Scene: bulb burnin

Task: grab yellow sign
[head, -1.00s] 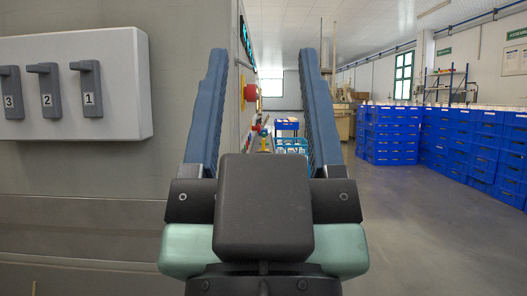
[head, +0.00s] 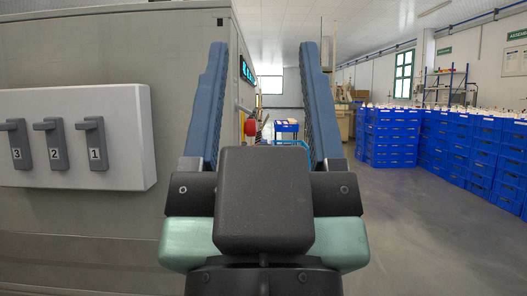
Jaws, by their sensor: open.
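My gripper (head: 263,48) is open and empty. Its two blue fingers point forward and stand wide apart, with the aisle showing between them. No yellow sign can be made out clearly. Small yellow patches show close to a red knob (head: 250,127) on the side of the grey machine, between the fingers and nearer the left one. They are too small to tell what they are. My gripper's dark body hides what lies low in the middle of the view.
The grey machine (head: 110,55) fills the left side, with a white panel (head: 125,105) of numbered levers. Stacked blue crates (head: 391,140) stand at right. A blue cart (head: 287,127) is far ahead. The floor (head: 420,235) at right is clear.

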